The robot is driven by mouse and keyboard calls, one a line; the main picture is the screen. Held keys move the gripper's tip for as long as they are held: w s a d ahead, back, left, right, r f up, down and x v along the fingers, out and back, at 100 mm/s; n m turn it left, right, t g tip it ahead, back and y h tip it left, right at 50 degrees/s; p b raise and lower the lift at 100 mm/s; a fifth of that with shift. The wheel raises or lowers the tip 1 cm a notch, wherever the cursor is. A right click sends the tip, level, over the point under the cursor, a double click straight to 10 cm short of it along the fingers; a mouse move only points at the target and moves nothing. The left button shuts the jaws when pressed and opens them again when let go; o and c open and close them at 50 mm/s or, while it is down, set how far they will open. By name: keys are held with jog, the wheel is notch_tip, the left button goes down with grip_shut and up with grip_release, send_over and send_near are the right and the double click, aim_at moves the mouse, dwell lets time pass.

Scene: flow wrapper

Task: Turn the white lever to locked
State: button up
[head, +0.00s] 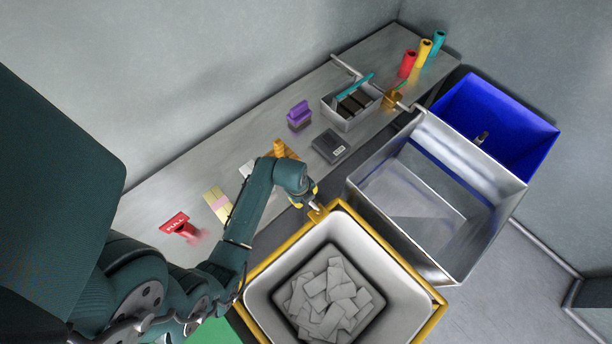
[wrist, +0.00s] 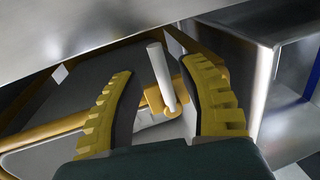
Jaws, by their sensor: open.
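The white lever (wrist: 163,85) is a pale rod on a yellow bracket (wrist: 152,100) at the rim of the yellow-framed bin. In the wrist view it stands between the two yellow fingers of my open gripper (wrist: 158,68), nearer the right finger. I cannot tell whether a finger touches it. In the head view my gripper (head: 308,194) is at the bin's back corner, beside a yellow bracket (head: 318,213); the lever is small and partly hidden there. No locked marking is readable.
The yellow-framed bin (head: 405,327) holds several pale packets. A steel bin (head: 440,262) and a blue bin (head: 535,127) stand to its right. The steel bench (head: 150,207) behind carries a grey scale (head: 331,146), a purple block (head: 299,115) and a red sign (head: 175,222).

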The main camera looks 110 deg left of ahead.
jog(key=shift+x, duration=0.8)
grip_shut()
jog(key=shift+d+f, duration=0.1)
